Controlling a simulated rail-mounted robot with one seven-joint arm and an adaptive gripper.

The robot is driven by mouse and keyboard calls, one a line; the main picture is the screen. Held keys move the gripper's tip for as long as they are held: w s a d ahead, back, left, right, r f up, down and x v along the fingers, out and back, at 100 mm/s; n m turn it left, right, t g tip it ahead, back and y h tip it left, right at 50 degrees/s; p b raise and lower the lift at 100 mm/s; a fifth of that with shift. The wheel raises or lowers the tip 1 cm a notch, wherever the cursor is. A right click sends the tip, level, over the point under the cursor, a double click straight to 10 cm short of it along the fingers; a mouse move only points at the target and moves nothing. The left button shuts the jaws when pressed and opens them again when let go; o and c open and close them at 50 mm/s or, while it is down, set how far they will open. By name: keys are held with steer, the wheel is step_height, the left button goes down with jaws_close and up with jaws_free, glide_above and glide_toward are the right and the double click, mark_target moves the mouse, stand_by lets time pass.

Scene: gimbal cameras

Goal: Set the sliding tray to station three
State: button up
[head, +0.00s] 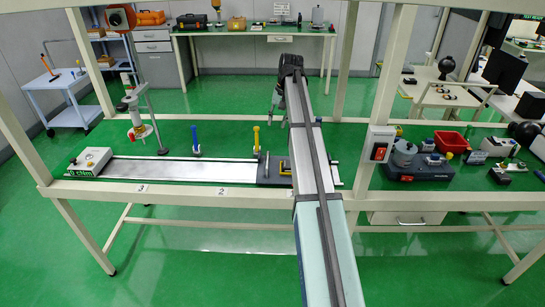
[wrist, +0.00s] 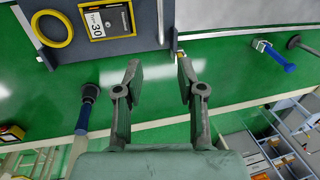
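The dark sliding tray (head: 272,180) is on the pale metal track (head: 180,171), right of the label 2, partly hidden behind my arm. Label 3 (head: 141,189) is farther left on the bench's front edge, and label 2 (head: 222,191) is nearer the tray. In the wrist view, the tray (wrist: 125,44) fills the upper left and carries a yellow ring and a plate marked 30. A pale upright strip (wrist: 160,22) is at its right edge. My gripper (wrist: 159,65) is open, with nothing between its fingers. In the head view, my gripper (head: 277,117) hangs above the bench behind the tray.
A white box (head: 90,161) is at the track's left end. A stand with a funnel-like piece (head: 142,128), a blue-handled post (head: 195,140) and a yellow-handled post (head: 256,140) are behind the track. The track left of the tray looks clear.

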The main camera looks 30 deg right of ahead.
mark_target(268, 158)
steer(key=a+f+p, duration=0.1)
steer(key=f, duration=0.4)
steer(key=w+a+f+p, duration=0.1)
steer(key=f, duration=0.5)
steer(key=a+f+p, duration=0.1)
steer(key=f, duration=0.4)
steer(key=shift+w+f, duration=0.3)
steer(key=shift+c, duration=0.3)
jaws_close()
